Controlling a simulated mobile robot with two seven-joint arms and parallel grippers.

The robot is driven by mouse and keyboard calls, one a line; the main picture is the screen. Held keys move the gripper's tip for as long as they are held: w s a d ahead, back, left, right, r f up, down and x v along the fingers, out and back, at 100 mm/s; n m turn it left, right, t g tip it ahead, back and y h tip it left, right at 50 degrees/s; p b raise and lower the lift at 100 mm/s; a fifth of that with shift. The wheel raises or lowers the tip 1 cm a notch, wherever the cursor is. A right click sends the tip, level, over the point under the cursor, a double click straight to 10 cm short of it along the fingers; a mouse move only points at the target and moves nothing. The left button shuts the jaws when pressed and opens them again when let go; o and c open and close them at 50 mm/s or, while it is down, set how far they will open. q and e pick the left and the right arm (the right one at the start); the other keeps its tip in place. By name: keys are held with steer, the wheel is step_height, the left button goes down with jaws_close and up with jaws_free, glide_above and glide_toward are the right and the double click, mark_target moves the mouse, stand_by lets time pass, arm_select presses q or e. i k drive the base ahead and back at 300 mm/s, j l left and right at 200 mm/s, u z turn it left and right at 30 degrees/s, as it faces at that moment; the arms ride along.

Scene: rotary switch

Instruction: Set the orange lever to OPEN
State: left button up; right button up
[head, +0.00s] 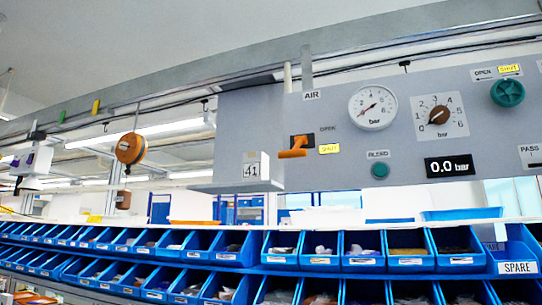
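The orange lever (293,153) sits on a dark mount at the left of the grey panel (335,108), under the AIR label (312,96). Its handle points left, roughly level. To its right is a plain OPEN mark (328,129), and below that a yellow-lit SHUT mark (329,148). Neither of my grippers shows in the head view, and nothing touches the lever.
Rows of blue bins (322,262) run below. A box marked 41 (251,170) stands left of the lever.

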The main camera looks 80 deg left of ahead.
mark_target(296, 151)
steer(key=l+u, duration=0.1)
steer(key=u, duration=2.35)
